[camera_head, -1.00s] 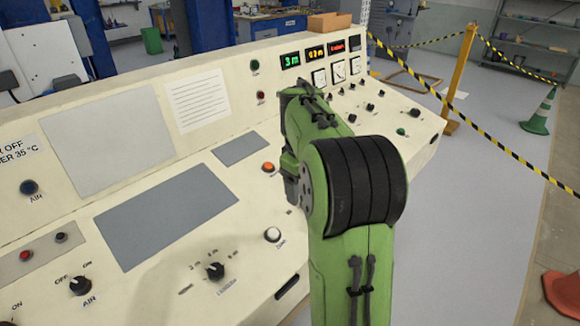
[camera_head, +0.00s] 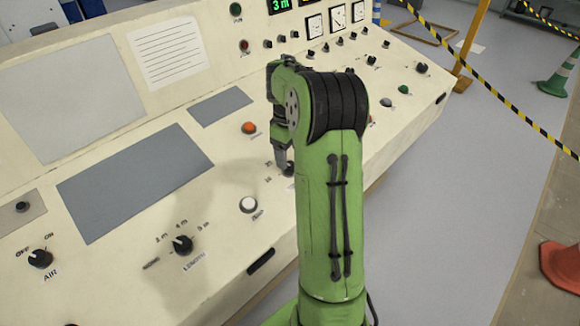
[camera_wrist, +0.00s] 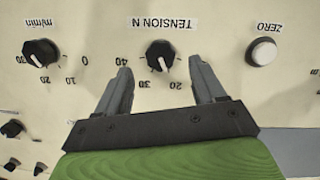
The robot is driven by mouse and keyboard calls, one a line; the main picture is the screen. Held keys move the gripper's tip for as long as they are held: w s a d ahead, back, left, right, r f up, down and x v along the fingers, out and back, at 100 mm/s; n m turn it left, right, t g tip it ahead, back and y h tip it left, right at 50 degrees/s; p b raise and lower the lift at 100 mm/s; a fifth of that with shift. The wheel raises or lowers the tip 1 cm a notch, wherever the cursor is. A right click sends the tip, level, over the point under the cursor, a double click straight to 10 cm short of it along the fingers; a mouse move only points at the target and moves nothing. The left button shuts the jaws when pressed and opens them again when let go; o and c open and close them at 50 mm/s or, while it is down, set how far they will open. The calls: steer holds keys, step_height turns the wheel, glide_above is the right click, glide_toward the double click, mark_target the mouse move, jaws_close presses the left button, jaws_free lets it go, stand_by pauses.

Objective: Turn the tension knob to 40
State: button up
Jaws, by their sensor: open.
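The tension knob (camera_wrist: 160,53) is black and round with a white pointer mark, under an upside-down "TENSION N" label in the wrist view. The mark points toward the bottom of that picture, between the printed 20 and 30. The 40 is at the knob's left. My gripper (camera_wrist: 161,70) is open, with one finger on each side below the knob in the picture; I cannot tell if they touch it. In the head view my gripper (camera_head: 285,163) points down at the sloping panel, and the knob is not clearly made out there.
A m/min knob (camera_wrist: 41,52) and a white ZERO button (camera_wrist: 262,52) flank the tension knob. In the head view an orange button (camera_head: 249,127), a white button (camera_head: 248,205) and a length knob (camera_head: 183,244) sit nearby on the console.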

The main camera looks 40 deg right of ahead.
mark_target(290, 165)
step_height(290, 165, down, 4)
steer(key=shift+d+f+b, duration=0.1)
steer(key=shift+f+b, duration=0.05)
steer(key=shift+b, duration=0.3)
steer(key=c, duration=1.1)
steer(key=shift+o, duration=0.2)
